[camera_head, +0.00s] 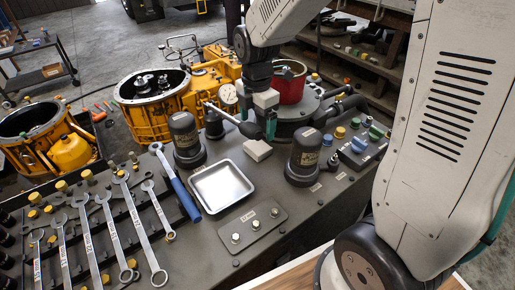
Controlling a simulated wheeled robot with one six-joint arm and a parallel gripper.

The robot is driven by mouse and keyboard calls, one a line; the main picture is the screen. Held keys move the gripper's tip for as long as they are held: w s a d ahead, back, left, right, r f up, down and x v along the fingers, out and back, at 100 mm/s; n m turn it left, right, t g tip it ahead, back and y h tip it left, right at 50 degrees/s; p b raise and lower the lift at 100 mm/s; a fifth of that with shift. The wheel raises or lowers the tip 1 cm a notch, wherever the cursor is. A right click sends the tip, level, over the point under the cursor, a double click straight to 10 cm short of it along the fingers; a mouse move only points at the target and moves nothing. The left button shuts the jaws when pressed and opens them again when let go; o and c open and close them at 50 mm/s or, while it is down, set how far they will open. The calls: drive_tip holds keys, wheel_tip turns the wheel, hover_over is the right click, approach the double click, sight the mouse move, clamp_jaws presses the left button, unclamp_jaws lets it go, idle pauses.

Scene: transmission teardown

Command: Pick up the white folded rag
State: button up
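My gripper (257,115) points down from above, just behind and over the rag. Its two pale fingers with greenish tips look apart, with nothing clearly held between them.
An empty metal tray (221,187) sits left of the rag. Black cylinders (186,140) and (306,157) flank the area. A red pot (290,83) stands behind. Several wrenches (120,220) lie at left. A bolted plate (248,225) is in front.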

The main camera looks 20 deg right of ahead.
sight(256, 146)
drive_tip(key=f, duration=0.8)
drive_tip(key=shift+s+a, duration=0.2)
drive_tip(key=shift+c, duration=0.3)
drive_tip(key=c, duration=1)
